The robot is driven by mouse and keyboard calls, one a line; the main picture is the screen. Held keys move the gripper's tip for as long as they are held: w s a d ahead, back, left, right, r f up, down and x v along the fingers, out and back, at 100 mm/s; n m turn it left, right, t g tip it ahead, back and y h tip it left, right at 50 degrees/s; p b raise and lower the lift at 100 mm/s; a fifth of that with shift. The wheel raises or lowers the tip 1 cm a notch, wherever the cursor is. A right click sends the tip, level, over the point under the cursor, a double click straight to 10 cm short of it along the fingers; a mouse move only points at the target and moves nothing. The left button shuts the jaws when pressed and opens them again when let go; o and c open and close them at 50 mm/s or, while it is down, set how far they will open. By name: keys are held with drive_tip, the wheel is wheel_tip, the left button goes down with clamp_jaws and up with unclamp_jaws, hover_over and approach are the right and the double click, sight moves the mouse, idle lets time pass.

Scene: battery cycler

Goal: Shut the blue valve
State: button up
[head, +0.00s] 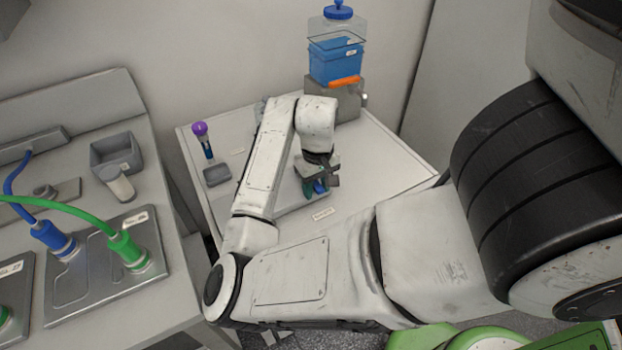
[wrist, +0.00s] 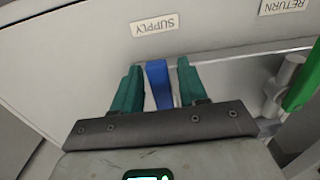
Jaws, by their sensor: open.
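The blue valve handle (wrist: 158,84) shows in the wrist view below a "SUPPLY" label (wrist: 154,24). My gripper (wrist: 160,82) is open, with one green finger on each side of the handle. A narrow gap shows on both sides, so the fingers look apart from it. The lower part of the handle and its pivot are hidden behind my gripper's dark bar. In the head view my gripper (head: 318,188) is low over the white bench, with a bit of blue showing at the fingers.
A green handle (wrist: 302,82) on a grey valve stands at the right, near a "RETURN" label (wrist: 284,5). On the bench (head: 385,165) are a blue-filled tank (head: 336,60), a purple-capped tube (head: 203,138) and a small grey tray (head: 217,175). The bench's right side is clear.

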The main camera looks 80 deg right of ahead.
drive_tip(key=shift+c, duration=0.2)
drive_tip(key=c, duration=0.3)
drive_tip(key=shift+w+a+m, duration=0.15)
drive_tip(key=shift+w+m, duration=0.3)
drive_tip(key=shift+m, duration=0.25)
drive_tip(key=shift+o, duration=1.2)
drive_tip(key=shift+w+a+f+m+b, duration=0.15)
drive_tip(key=shift+w+m+b, duration=0.15)
drive_tip(key=shift+m, duration=0.3)
drive_tip(key=shift+w+a+r+m+b, duration=0.1)
drive_tip(key=shift+w+m+b, duration=0.2)
drive_tip(key=shift+m, duration=0.3)
drive_tip(key=shift+w+a+m, duration=0.25)
drive_tip(key=shift+w+m, duration=0.05)
drive_tip(key=shift+m, duration=0.2)
drive_tip(key=shift+c, duration=1.2)
drive_tip(key=shift+w+a+m, duration=0.1)
drive_tip(key=shift+w+m, duration=0.2)
drive_tip(key=shift+m, duration=0.4)
